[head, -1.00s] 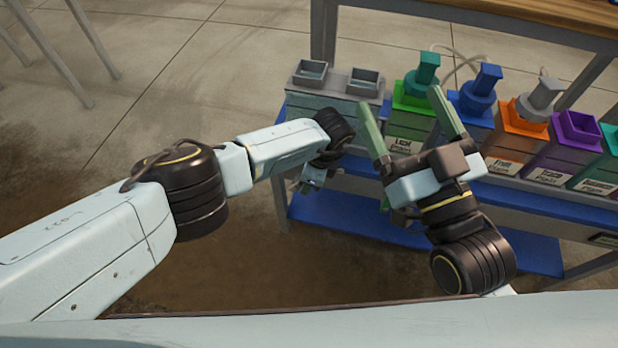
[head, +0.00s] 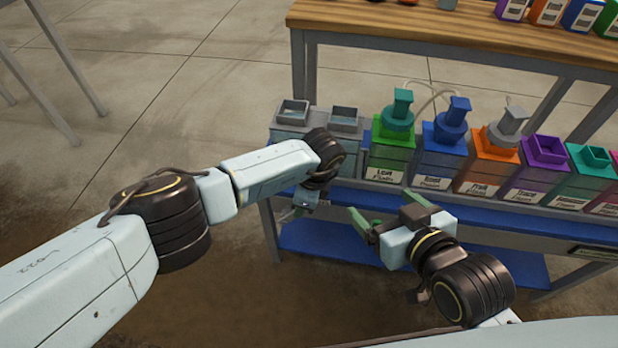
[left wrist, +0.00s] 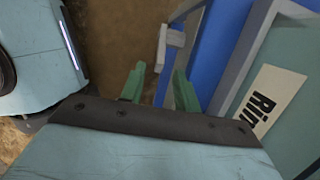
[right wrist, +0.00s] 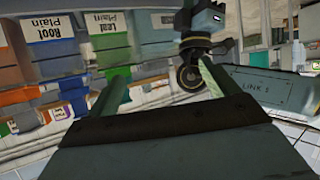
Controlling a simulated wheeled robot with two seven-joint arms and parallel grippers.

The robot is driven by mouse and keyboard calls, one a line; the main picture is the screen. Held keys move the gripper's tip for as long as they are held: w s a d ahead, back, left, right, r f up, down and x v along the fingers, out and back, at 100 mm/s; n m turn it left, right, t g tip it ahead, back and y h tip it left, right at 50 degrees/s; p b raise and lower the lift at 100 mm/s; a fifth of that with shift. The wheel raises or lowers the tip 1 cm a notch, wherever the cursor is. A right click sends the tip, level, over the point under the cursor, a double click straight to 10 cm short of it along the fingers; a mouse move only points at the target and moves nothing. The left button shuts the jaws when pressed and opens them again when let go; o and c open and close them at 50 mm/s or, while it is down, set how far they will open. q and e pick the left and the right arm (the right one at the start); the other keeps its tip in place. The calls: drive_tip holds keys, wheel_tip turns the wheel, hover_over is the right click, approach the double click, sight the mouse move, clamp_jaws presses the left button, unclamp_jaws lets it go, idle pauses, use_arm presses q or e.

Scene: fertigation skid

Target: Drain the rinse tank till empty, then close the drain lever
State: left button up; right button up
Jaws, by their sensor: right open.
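The rinse tank (head: 290,143) is a pale grey-blue box at the left end of the rack, with two square openings on top; its water level cannot be made out. In the left wrist view its side with a label starting "Rin" (left wrist: 268,97) is at the right. A pale grey bar (left wrist: 174,38), apparently the drain lever, stands beyond my left fingertips. My left gripper (left wrist: 160,78) is open, its green fingers apart and nothing clearly between them; in the head view it is low before the tank. My right gripper (head: 364,218) is open and empty, before the rack.
Coloured supply tanks, green (head: 391,155), blue (head: 440,160) and orange (head: 487,170), stand in a row to the right. A blue lower shelf (head: 325,248) runs beneath. A wooden bench (head: 430,32) is behind.

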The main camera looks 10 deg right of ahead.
use_arm(q)
drive_tip(key=p+v, duration=0.3)
drive_tip(key=v, duration=0.5)
drive_tip(key=shift+p, duration=0.35)
use_arm(e)
drive_tip(key=s+d+f+g+h, duration=0.2)
drive_tip(key=s+d+f+g, duration=0.3)
drive_tip(key=s+f+g, duration=0.4)
drive_tip(key=shift+s+d+f+m+h, duration=0.15)
drive_tip(key=shift+s+d+m+h, duration=0.2)
drive_tip(key=shift+s, duration=0.7)
use_arm(q)
drive_tip(key=shift+r, duration=0.1)
use_arm(e)
drive_tip(key=shift+a, duration=0.1)
